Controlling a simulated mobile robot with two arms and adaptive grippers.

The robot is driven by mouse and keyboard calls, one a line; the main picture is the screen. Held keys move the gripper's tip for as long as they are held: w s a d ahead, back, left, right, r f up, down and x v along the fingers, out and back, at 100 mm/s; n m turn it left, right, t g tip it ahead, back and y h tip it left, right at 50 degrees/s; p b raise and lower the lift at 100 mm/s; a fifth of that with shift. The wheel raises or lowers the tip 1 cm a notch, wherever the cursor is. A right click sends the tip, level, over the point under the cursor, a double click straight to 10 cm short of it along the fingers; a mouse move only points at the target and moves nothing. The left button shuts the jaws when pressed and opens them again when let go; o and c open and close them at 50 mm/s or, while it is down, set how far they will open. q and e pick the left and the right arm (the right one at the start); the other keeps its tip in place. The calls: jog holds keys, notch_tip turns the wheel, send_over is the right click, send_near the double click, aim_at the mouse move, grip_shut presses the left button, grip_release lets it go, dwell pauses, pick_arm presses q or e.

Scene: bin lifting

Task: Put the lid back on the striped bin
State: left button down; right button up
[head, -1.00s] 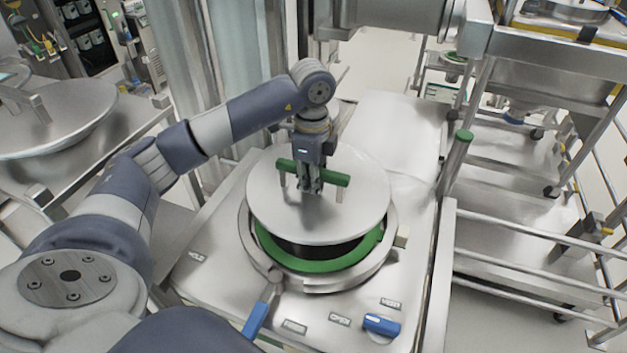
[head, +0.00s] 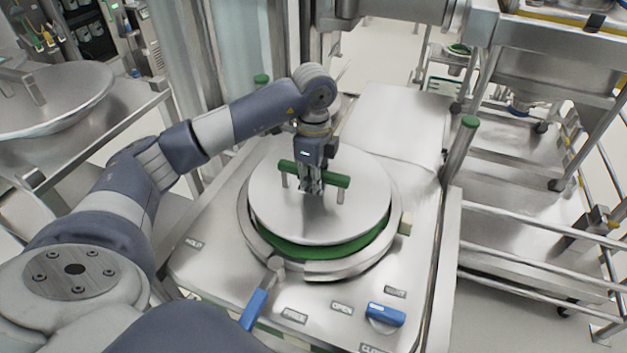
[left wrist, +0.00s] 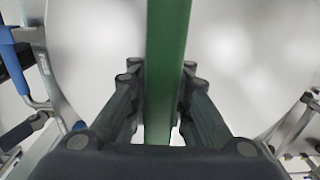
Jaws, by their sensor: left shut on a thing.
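The round steel lid (head: 360,212) has a green bar handle (head: 336,180) on two short posts. My left gripper (head: 312,184) is shut on the middle of this handle, coming down from above. In the left wrist view the handle (left wrist: 168,60) runs between the fingers, with the lid (left wrist: 95,70) beyond. The lid lies over a round opening with a green ring (head: 335,251) inside a steel collar (head: 345,270). A green crescent shows at the lid's front edge. I cannot tell whether the lid touches the ring. No stripes show on the bin, whose body is hidden.
A blue lever (head: 254,309) and a blue knob (head: 385,314) stand on the steel top in front of the collar. A green-capped post (head: 469,122) and a railed rack (head: 530,240) are at the right. A steel basin (head: 60,100) is at the left.

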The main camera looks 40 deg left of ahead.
aim_at(313, 194)
pick_arm(q)
jog(key=shift+w+f+b, duration=0.1)
jog(key=shift+f+b, duration=1.7)
jog(key=shift+f, duration=0.8)
jog(key=c, duration=1.4)
grip_release()
jog(key=shift+s+f, duration=0.25)
jog(key=shift+w+r, duration=0.1)
jog(key=shift+r, duration=0.25)
notch_tip(313, 194, up, 12)
jog(key=shift+f, duration=0.15)
jog(key=shift+f, duration=0.1)
